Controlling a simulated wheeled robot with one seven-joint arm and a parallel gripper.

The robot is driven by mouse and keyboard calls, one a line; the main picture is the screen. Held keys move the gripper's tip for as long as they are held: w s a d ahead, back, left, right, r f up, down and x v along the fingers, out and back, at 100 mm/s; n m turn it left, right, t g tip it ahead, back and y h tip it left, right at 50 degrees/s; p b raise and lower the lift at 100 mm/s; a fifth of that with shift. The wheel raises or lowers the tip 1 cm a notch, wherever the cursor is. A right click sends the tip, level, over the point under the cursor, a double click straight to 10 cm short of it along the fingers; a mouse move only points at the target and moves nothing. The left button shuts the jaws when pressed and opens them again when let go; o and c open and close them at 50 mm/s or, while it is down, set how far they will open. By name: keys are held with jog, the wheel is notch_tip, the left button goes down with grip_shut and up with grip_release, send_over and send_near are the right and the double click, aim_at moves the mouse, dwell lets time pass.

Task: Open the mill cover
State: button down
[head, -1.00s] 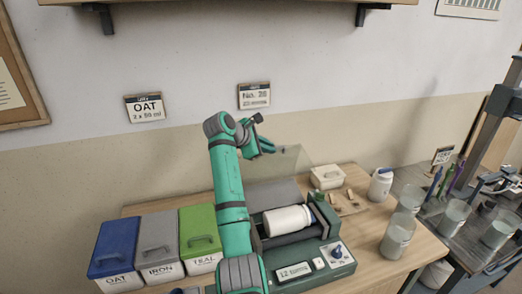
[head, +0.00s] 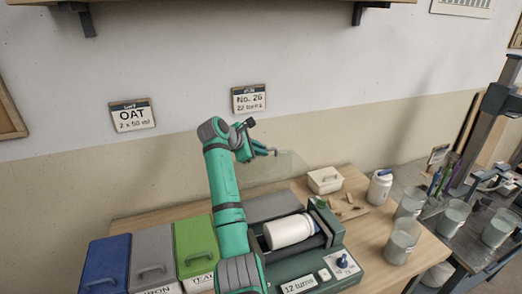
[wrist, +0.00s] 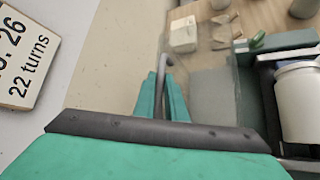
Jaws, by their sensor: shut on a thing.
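The mill (head: 325,275) is a dark green machine on the table. A white jar (head: 288,231) lies on its side on the rollers, uncovered from above. The clear mill cover (head: 285,170) stands raised and tilted up behind the jar, and in the wrist view its clear panel (wrist: 208,90) lies beyond my fingers. My gripper (head: 268,152) is above the back of the mill, at the cover's upper edge. In the wrist view my gripper (wrist: 162,92) is shut on the cover's thin grey handle (wrist: 160,70). The fingers partly hide the handle.
Blue (head: 103,265), grey (head: 152,257) and green (head: 195,247) bins stand left of the mill. A pale lidded box (head: 325,181), a white bottle (head: 380,187) and several glaze buckets (head: 400,240) are to the right. The wall with cards (head: 249,98) is close behind my gripper.

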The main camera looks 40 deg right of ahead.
jog(key=c, duration=2.2)
grip_release()
jog(key=shift+w+a+r, duration=0.15)
jog(key=shift+w+r, duration=0.25)
jog(key=o, duration=0.4)
jog(key=shift+w+f, duration=0.2)
jog(key=shift+s+f, duration=0.1)
jog(key=shift+s, duration=0.05)
jog(key=v, duration=1.1)
jog(key=shift+f, duration=0.1)
